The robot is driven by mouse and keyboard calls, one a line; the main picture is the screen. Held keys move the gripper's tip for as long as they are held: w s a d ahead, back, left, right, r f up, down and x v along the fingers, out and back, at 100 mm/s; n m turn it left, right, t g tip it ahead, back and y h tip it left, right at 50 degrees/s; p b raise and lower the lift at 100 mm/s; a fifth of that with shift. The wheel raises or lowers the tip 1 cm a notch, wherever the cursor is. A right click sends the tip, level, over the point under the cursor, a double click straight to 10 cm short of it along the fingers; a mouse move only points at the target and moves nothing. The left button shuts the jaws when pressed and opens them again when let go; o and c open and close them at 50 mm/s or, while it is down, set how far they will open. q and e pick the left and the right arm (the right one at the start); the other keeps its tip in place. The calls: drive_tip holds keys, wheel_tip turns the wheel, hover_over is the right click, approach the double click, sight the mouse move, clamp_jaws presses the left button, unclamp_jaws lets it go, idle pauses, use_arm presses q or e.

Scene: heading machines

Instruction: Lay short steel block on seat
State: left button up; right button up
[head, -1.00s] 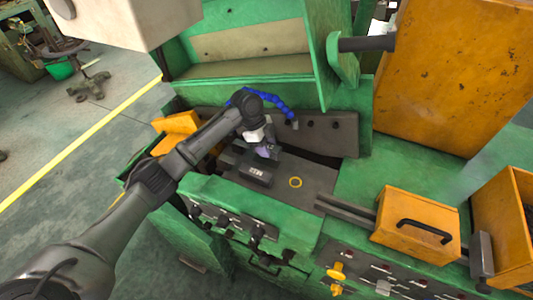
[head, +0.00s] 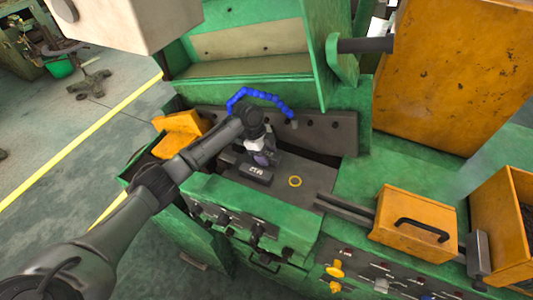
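A dark steel block with a pale marking (head: 257,174) lies on the grey machine bed, near its left end. My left gripper (head: 264,159) reaches down just behind this block, pointing at the bed. Its fingertips are small and partly hidden, so I cannot tell whether they are open, shut or holding something. Dark metal parts around the gripper are partly covered by it, and I cannot make out a separate short block or the seat's outline. A yellow ring (head: 295,182) lies flat on the bed to the right of the marked block. My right gripper is out of view.
A blue segmented hose (head: 262,94) arches behind the gripper. The green front panel (head: 250,215) with levers borders the bed. An orange box with a black handle (head: 417,227) stands at right. The bed around the yellow ring is clear.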

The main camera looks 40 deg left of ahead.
use_arm(q)
drive_tip(key=shift+o, duration=0.5)
drive_tip(key=shift+r, duration=0.1)
drive_tip(key=b+v, duration=0.1)
drive_tip(key=v, duration=0.9)
drive_tip(key=shift+r, duration=0.1)
drive_tip(key=shift+b+v, duration=0.3)
drive_tip(key=shift+v, duration=0.65)
idle(0.4)
